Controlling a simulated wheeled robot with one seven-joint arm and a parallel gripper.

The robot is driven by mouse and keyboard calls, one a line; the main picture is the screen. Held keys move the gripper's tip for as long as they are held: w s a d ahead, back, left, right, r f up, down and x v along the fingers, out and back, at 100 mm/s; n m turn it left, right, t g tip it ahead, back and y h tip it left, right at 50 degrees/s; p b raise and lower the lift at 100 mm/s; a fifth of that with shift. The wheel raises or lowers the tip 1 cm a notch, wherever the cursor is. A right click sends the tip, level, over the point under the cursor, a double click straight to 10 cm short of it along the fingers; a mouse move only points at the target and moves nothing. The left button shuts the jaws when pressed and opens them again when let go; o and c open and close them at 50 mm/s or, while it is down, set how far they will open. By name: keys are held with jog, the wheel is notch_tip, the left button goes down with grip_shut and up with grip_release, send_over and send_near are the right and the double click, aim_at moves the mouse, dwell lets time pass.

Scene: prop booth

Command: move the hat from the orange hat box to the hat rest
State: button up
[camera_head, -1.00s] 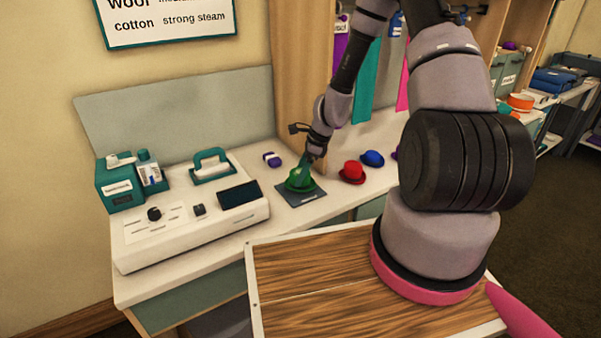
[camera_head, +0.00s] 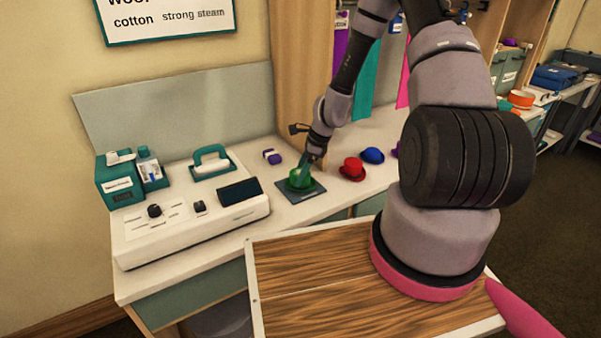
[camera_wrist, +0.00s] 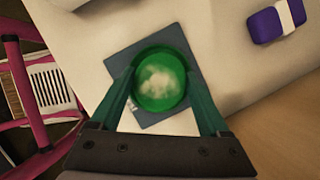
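A green hat (camera_head: 299,181) sits on or just over a dark square pad (camera_head: 314,190) on the white counter; a small gap under it cannot be ruled out. The pad looks like the hat rest. My gripper (camera_head: 304,170) reaches down to the hat from above. In the wrist view its green fingers (camera_wrist: 160,85) straddle the hat (camera_wrist: 158,92), with the tips against its two sides. The pad (camera_wrist: 125,62) shows around the hat there. An orange round box (camera_head: 521,99), likely the orange hat box, stands on a shelf table at the far right.
A red hat (camera_head: 352,169) and a blue hat (camera_head: 372,155) stand right of the pad. A purple, white-banded block (camera_head: 272,157) lies behind it.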

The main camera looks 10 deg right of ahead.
jog(key=shift+o, duration=0.7)
jog(key=shift+r, duration=0.1)
jog(key=v, duration=1)
jog(key=shift+d+r, duration=0.2)
jog(key=shift+r, duration=0.1)
